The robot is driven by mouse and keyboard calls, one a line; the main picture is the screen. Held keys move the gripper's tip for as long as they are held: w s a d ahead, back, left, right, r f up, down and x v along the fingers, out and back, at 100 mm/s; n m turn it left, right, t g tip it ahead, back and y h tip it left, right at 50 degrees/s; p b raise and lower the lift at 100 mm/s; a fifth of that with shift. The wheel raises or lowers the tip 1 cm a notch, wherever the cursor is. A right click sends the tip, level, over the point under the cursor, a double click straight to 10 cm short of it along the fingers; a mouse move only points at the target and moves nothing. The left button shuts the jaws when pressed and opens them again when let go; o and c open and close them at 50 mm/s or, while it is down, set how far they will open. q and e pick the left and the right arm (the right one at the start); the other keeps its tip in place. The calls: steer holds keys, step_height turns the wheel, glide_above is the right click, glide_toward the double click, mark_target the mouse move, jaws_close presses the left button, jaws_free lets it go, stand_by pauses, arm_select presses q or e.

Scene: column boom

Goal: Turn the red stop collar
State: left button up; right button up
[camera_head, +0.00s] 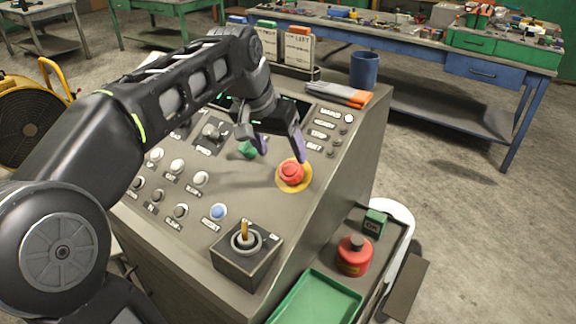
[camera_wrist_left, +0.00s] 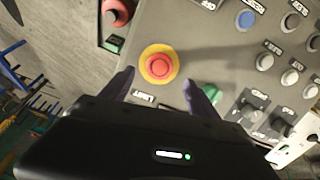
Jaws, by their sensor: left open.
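The red stop collar (camera_head: 292,173) is a round red mushroom-shaped knob on a yellow disc, on the sloped top of the grey control console. My left gripper (camera_head: 283,150) is just above and behind it, with its purple fingers spread and nothing between them. In the left wrist view the red stop collar (camera_wrist_left: 159,64) lies ahead of the fingertips, near the middle between them. The left gripper's fingers (camera_wrist_left: 163,85) stand apart on either side of it in that view. I see no contact with the collar. My right gripper is in neither view.
A joystick box (camera_head: 246,250) stands at the console's front, and a green knob (camera_head: 248,149) is left of the collar. Orange-tipped gloves (camera_head: 345,94) and a blue cup (camera_head: 363,70) are at the back. A red bottle (camera_head: 354,256) and green tray (camera_head: 315,299) are below right.

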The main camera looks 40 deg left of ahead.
mark_target(289, 169)
arm_select(q)
steer(key=x, duration=0.7)
steer(key=shift+f, duration=0.1)
steer(key=c, duration=1.4)
